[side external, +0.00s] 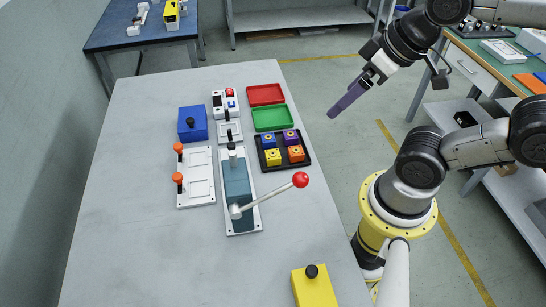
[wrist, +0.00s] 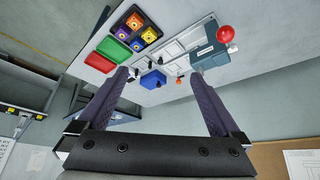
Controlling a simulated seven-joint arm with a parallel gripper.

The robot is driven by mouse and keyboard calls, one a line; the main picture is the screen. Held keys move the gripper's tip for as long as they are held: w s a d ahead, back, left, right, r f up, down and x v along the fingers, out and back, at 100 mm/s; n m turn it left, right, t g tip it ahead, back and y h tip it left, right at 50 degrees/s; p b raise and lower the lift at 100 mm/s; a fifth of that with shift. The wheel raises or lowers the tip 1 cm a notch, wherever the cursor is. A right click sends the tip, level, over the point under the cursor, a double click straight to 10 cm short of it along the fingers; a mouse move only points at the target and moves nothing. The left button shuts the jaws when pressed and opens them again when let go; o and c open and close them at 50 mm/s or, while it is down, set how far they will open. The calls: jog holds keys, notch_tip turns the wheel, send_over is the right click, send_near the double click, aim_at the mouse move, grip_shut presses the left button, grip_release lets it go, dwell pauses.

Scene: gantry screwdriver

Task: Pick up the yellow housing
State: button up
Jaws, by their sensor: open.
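The yellow housing (side external: 273,157) is a small yellow block with a dark hole on top. It sits in the near-left compartment of a black tray (side external: 308,164), beside an orange, a blue and a purple housing. In the wrist view the yellow housing (wrist: 149,35) is at the upper left, beyond my left finger. My gripper (side external: 335,113) has long purple fingers and is raised above and to the right of the tray in the side view. In the wrist view my gripper (wrist: 160,75) is open, its fingers wide apart with nothing held.
A green tray (side external: 272,118) and a red tray (side external: 265,95) stand behind the black tray. A press fixture (side external: 237,185) with a red-knobbed lever (side external: 300,180) stands to its left, the lever reaching in front. A blue box (side external: 193,124) and a larger yellow box (side external: 315,287) are also on the table.

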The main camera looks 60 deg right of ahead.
jog(key=n+g+h, duration=0.4)
jog(key=n, duration=1.2)
send_over(273, 153)
jog(key=a, duration=0.3)
notch_tip(273, 153, down, 8)
jog(key=f, duration=0.7)
jog(key=d+f+n+g, duration=0.1)
jog(key=f, duration=0.7)
jog(key=d+f+n, duration=0.1)
jog(key=f, duration=0.6)
jog(key=shift+d+f+g, duration=0.15)
jog(key=shift+g, duration=0.15)
